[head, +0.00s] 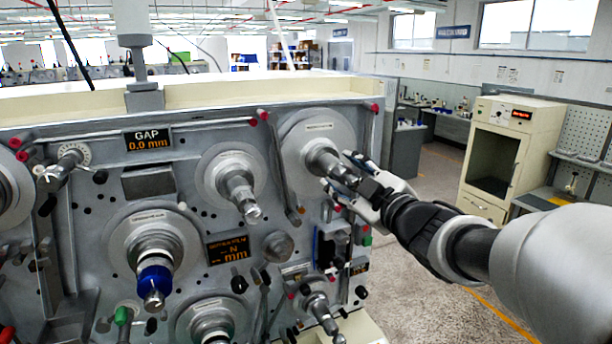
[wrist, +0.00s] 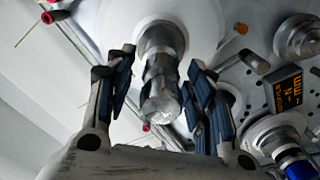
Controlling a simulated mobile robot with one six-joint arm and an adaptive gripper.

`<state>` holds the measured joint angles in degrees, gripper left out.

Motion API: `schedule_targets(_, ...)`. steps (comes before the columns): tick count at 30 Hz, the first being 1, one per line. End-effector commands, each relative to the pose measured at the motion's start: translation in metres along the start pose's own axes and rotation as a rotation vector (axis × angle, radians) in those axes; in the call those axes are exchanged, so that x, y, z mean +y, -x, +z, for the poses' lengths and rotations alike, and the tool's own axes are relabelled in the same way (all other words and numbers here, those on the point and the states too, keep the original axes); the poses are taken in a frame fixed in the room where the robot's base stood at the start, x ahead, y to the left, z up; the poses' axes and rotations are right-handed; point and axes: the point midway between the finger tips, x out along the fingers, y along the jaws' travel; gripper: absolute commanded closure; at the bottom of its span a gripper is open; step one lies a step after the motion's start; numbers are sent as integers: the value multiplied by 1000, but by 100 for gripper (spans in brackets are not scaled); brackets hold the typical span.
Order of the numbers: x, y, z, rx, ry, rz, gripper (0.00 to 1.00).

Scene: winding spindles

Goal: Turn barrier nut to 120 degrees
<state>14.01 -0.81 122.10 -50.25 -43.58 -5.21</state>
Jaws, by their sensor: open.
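The upper right spindle (head: 322,158) sticks out of a pale round disc (head: 300,140) on the grey machine panel. In the wrist view the spindle (wrist: 162,45) ends in a stepped metal piece (wrist: 160,98) with flat facets, which looks like a nut; its label is too small to read, so I cannot tell if it is the barrier nut. My gripper (head: 338,176) is open at this spindle. In the wrist view its blue-padded fingers (wrist: 160,80) stand on either side of the metal piece, with gaps showing. The fingers partly hide the spindle end in the head view.
Other spindles crowd the panel: an upper middle one (head: 240,187) and a lower left one with a blue collar (head: 154,280). A GAP display (head: 147,139) reads 0.0 mm. Red-tipped rods (head: 263,116) stick out near the gripper. Floor to the right is open before a cream cabinet (head: 508,150).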

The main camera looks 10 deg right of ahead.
Motion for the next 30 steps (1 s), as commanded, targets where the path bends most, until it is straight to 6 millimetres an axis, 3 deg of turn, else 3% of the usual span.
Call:
schedule_targets(5,0,4,0,-1,1,1,51)
schedule_targets(19,1,70,0,-1,1,2,51)
schedule_targets(30,0,75,0,0,0,0,51)
